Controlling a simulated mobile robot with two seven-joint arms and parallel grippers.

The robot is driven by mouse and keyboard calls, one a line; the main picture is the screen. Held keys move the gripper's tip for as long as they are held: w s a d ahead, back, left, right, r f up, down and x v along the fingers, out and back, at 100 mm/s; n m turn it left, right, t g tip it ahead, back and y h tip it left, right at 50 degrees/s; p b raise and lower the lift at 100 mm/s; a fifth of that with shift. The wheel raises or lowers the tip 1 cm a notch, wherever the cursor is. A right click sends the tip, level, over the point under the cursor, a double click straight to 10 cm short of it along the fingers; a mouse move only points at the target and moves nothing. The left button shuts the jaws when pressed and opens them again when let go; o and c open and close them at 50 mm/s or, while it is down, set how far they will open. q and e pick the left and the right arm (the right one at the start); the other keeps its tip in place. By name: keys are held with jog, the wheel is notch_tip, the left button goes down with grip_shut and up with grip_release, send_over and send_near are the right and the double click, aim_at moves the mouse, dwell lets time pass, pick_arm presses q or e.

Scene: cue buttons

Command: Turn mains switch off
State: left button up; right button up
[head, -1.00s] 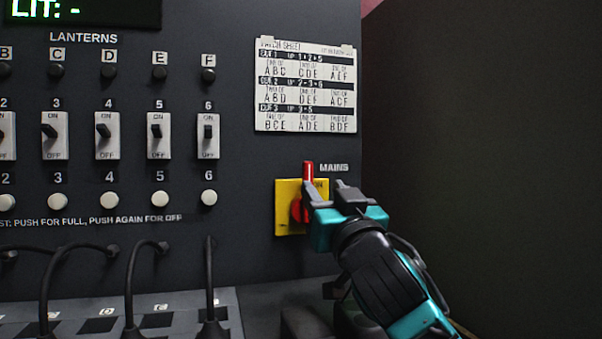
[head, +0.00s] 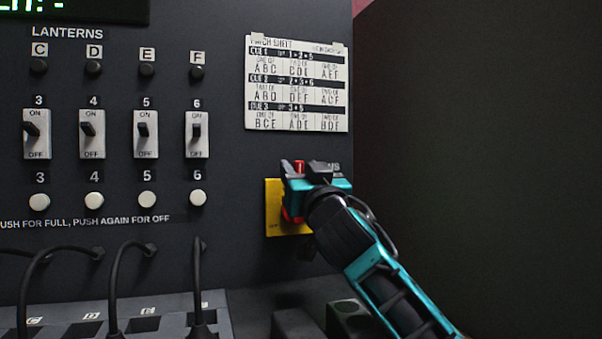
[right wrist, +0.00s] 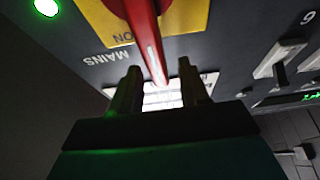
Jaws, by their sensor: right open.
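The mains switch is a yellow plate (head: 274,215) with a red handle (head: 299,166) on the dark panel, below the cue sheet. The handle points up, and its tip shows between the fingers. My right gripper (head: 303,173) is open at the handle's upper end and hides most of the handle and the MAINS label. In the right wrist view, the red handle (right wrist: 151,45) runs toward the gap between the two fingers of the right gripper (right wrist: 160,85), with ON printed beside it. I cannot tell whether a finger touches it. My left gripper is out of view.
Left of the switch are toggle switches (head: 197,133) and white buttons (head: 198,197), with black cables (head: 197,285) below. A white cue sheet (head: 297,85) hangs above. A green lamp (right wrist: 46,7) glows near the yellow plate. A dark wall (head: 480,150) stands at right.

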jog(key=shift+c, duration=0.2)
grip_shut()
dwell(0.5)
